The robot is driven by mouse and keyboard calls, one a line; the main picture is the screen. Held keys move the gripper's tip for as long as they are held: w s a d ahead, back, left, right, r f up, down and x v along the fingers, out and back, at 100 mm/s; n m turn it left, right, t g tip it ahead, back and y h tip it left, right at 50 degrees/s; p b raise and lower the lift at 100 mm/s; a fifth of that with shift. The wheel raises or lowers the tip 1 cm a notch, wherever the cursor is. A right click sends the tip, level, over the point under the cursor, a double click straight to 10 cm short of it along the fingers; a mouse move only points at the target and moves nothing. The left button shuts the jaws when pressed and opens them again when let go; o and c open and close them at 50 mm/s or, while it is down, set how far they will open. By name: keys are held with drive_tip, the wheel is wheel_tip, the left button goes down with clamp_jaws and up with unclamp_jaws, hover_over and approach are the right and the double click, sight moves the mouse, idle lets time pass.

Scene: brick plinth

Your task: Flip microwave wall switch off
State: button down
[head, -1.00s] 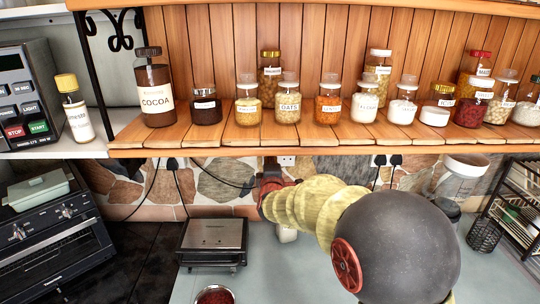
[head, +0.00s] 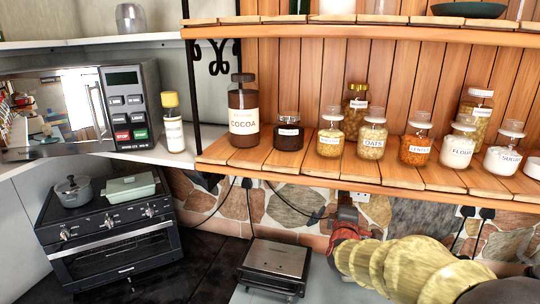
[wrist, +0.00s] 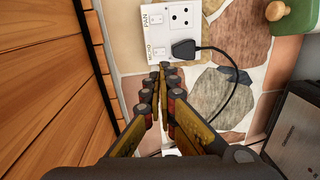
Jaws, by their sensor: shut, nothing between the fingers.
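I cannot tell which way either rocker is set. My gripper (wrist: 160,68) is shut and empty, its tips close to the MICRO switch; contact cannot be told. In the head view my gripper (head: 346,206) is against the stone wall under the shelf, partly covering the plate (head: 360,196). The microwave (head: 90,110) stands at left.
A black plug (wrist: 185,48) with a cable sits beside the MICRO switch. The wooden shelf (head: 285,180) with several jars, including cocoa (head: 243,115), overhangs my arm. A grill press (head: 276,262) and a toaster oven (head: 110,250) stand below.

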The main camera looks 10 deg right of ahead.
drive_tip(key=s+a+f+m+g+y, duration=0.2)
drive_tip(key=a+f+m+g+y, duration=0.15)
drive_tip(key=f, duration=0.55)
drive_tip(key=s+a+f+m+g+y, duration=0.3)
drive_tip(key=s+a+f+m+g, duration=0.25)
drive_tip(key=s, duration=0.45)
drive_tip(key=s+a+r+m+b, duration=0.1)
drive_tip(key=s+a+m+b, duration=0.1)
drive_tip(key=s, duration=1.2)
drive_tip(key=s+a+r+m+g+b, duration=0.1)
drive_tip(key=s+a+m+b, duration=0.1)
drive_tip(key=s, duration=1.2)
drive_tip(key=shift+s+a+r+b, duration=0.25)
drive_tip(key=shift+a+b, duration=0.2)
drive_tip(key=shift+b, duration=0.5)
